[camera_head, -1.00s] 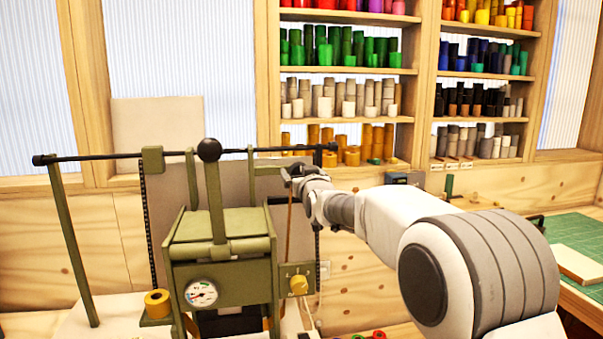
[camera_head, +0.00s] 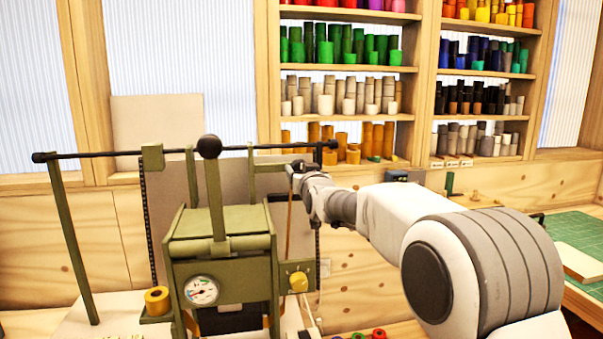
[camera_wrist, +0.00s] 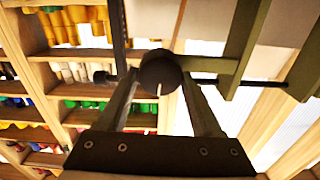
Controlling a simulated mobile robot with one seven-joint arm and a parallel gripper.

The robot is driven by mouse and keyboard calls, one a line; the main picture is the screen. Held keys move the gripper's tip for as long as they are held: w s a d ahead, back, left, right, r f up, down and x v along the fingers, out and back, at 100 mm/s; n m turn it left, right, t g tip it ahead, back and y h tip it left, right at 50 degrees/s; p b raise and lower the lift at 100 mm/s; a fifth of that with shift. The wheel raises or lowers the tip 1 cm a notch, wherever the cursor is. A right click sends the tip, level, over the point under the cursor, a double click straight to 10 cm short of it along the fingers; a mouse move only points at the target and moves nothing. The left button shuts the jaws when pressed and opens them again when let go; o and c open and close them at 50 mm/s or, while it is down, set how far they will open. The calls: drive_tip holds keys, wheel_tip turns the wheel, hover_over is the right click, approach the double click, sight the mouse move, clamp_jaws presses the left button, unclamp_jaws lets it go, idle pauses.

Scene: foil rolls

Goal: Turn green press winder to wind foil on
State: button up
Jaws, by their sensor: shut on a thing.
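The green press (camera_head: 222,262) stands left of centre in the head view, with an upright lever ending in a black ball (camera_head: 209,148). A long dark bar (camera_head: 100,155) runs across its top. My gripper (camera_head: 294,170) is at the right of the press, just below the bar's right end. In the wrist view, my gripper (camera_wrist: 160,88) is shut on a dark round knob (camera_wrist: 158,68) with a pale mark, which appears to be the winder's handle. In the head view my gripper hides most of that handle. The foil being wound cannot be made out.
The press has a gauge (camera_head: 202,291), a yellow dial knob (camera_head: 299,282) and a gold roll (camera_head: 157,300) at its left. Shelves (camera_head: 347,70) of coloured foil rolls stand behind. A green cutting mat (camera_head: 580,235) lies at the right. Small coloured rolls (camera_head: 378,334) lie at the bottom.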

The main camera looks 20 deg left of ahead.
drive_tip(key=shift+w+d+f+m+b, duration=0.1)
drive_tip(key=shift+m+b, duration=1.3)
drive_tip(key=shift+m, duration=1.75)
drive_tip(key=shift+s+d+f+m+b, duration=0.15)
drive_tip(key=shift+m+b, duration=1.25)
drive_tip(key=shift+m, duration=1.8)
drive_tip(key=shift+w+a+f+m+b, duration=0.15)
drive_tip(key=shift+m+b, duration=1.25)
drive_tip(key=shift+m, duration=1.75)
drive_tip(key=shift+d, duration=0.1)
drive_tip(key=o, duration=1.4)
drive_tip(key=shift+c, duration=0.2)
